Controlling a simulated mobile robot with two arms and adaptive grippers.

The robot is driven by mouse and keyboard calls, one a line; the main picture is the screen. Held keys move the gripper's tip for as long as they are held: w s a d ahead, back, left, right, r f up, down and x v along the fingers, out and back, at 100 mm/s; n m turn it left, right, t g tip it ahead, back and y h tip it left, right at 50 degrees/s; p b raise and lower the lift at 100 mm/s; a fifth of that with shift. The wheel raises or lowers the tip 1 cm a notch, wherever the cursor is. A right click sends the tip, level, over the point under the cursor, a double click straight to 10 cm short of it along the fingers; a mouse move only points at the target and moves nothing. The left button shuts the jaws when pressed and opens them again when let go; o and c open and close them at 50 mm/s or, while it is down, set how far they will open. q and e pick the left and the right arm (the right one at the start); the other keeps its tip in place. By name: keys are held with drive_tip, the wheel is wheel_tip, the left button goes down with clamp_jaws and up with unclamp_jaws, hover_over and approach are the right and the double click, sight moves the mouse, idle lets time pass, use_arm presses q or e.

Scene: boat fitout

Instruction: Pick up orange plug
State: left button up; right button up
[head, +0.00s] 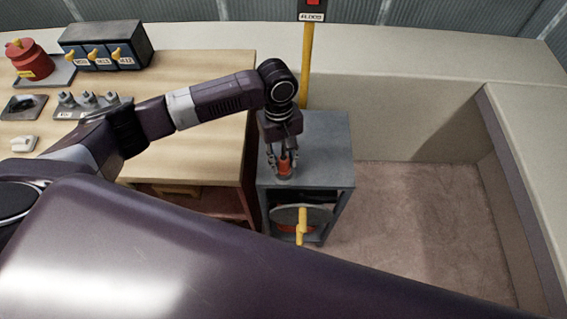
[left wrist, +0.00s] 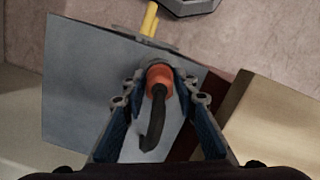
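The orange plug (head: 285,162) stands on the grey top of a small cabinet (head: 325,140), right of the wooden bench. In the left wrist view the plug (left wrist: 160,78) has a black cable or tail hanging toward the camera. My left gripper (head: 284,168) points down over the plug. In the left wrist view its two fingers (left wrist: 162,84) are spread, one on each side of the plug, with small gaps beside it. The plug's lower end sits at a round grey base, partly hidden. My right gripper is not in view.
The wooden bench (head: 200,75) holds a red canister (head: 28,62), a switch box (head: 105,48) and several small fittings at the left. A yellow pole (head: 306,65) stands behind the cabinet. A yellow handle (head: 301,226) sticks out of the cabinet front. Bare floor (head: 410,225) lies to the right.

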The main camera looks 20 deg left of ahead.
use_arm(q)
clamp_jaws()
drive_tip(key=shift+r, duration=0.15)
